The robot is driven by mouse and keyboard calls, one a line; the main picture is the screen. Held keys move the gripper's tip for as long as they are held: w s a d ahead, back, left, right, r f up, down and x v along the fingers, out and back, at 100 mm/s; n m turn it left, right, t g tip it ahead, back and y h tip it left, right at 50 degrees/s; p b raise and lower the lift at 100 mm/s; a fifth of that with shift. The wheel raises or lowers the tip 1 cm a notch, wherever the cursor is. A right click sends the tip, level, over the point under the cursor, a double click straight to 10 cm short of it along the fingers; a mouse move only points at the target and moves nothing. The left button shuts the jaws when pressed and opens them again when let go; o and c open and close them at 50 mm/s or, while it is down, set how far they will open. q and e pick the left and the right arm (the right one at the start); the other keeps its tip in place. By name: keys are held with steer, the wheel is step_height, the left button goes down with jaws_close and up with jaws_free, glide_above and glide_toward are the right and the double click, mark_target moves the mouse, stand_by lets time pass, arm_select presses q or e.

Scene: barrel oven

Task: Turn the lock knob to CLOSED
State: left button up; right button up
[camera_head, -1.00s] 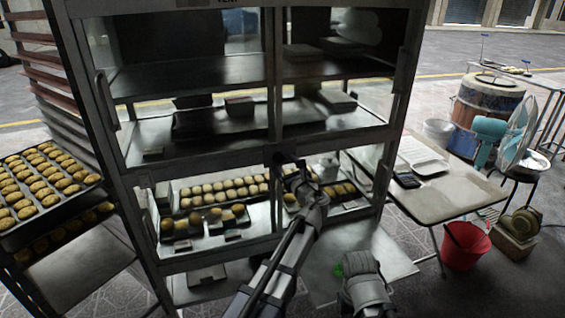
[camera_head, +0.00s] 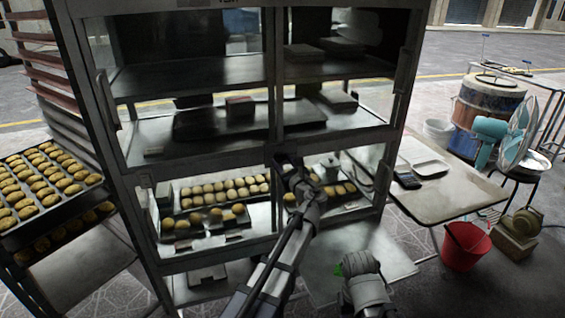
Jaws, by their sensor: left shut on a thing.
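The tall metal-framed glass cabinet (camera_head: 268,90) stands in front of me, with a central post between its two doors. My left arm reaches up from the bottom to this post. My left gripper (camera_head: 286,164) is shut at the dark lock plate on the post, on the lock knob. The knob itself is hidden by the gripper, so its setting and any CLOSED mark cannot be read. My right arm shows only as a grey wrist part at the bottom; its fingertips cannot be seen.
Trays of buns (camera_head: 222,190) sit on the cabinet's lower shelf. A rack with a bun tray (camera_head: 45,185) stands close at the left. At the right are a folding table (camera_head: 450,195), a red bucket (camera_head: 466,248), a barrel (camera_head: 487,105) and a fan (camera_head: 520,125).

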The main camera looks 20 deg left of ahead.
arm_select(q)
jaws_close()
steer(key=n+p, duration=0.1)
steer(key=n, duration=0.3)
steer(key=shift+r, duration=0.1)
steer(key=n, duration=0.4)
steer(key=shift+h, duration=0.3)
steer(key=n, duration=0.4)
steer(key=shift+n+h+p, duration=0.3)
steer(key=shift+p, duration=0.1)
steer(key=shift+a+n, duration=0.1)
steer(key=shift+n, duration=1.9)
